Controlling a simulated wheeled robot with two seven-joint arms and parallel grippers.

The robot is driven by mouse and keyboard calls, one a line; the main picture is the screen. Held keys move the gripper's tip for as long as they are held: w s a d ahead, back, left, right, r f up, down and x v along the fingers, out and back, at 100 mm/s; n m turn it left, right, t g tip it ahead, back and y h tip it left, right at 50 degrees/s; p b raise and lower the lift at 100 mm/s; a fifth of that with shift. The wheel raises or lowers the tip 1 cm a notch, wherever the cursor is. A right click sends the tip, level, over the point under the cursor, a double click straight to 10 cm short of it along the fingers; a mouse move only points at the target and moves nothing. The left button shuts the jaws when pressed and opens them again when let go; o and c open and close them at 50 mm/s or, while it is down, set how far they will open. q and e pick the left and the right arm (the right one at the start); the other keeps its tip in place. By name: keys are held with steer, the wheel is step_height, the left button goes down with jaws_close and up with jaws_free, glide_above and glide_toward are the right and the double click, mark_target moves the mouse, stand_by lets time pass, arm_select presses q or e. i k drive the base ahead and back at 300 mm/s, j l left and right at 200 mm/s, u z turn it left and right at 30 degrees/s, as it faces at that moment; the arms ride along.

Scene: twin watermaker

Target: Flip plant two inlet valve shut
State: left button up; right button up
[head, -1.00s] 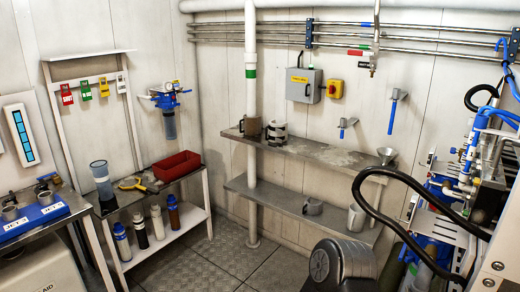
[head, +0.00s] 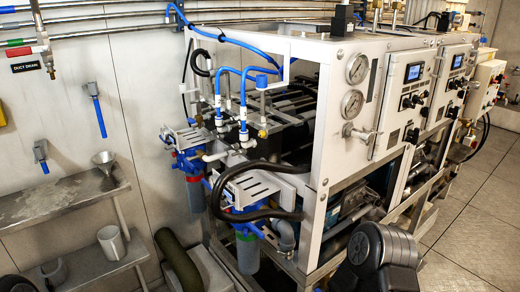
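The white-framed watermaker unit (head: 345,100) fills the middle and right of the head view. Its front has two control panels, a nearer one (head: 412,95) and a farther one (head: 455,80). Two pressure gauges (head: 355,85) sit at the near corner, with a silver valve fitting (head: 360,133) below them. Blue-capped filter housings (head: 245,245) hang on the left end, below blue hoses (head: 222,85). I cannot tell which fitting is the plant two inlet valve; no plant label is readable. Neither gripper is in view; a dark part of my own arm shows at the bottom.
A metal wall shelf (head: 70,200) with a funnel (head: 104,160) and a grey cup (head: 111,242) stands at left. A dark green cylinder (head: 178,258) lies low beside the unit. A thick black hose (head: 265,170) loops off its left end. Open floor (head: 475,235) lies at the right.

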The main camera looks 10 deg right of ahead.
mark_target(187, 160)
steer(key=j+z, duration=0.35)
steer(key=j, duration=0.35)
steer(key=j+z, duration=0.35)
steer(key=j, duration=0.35)
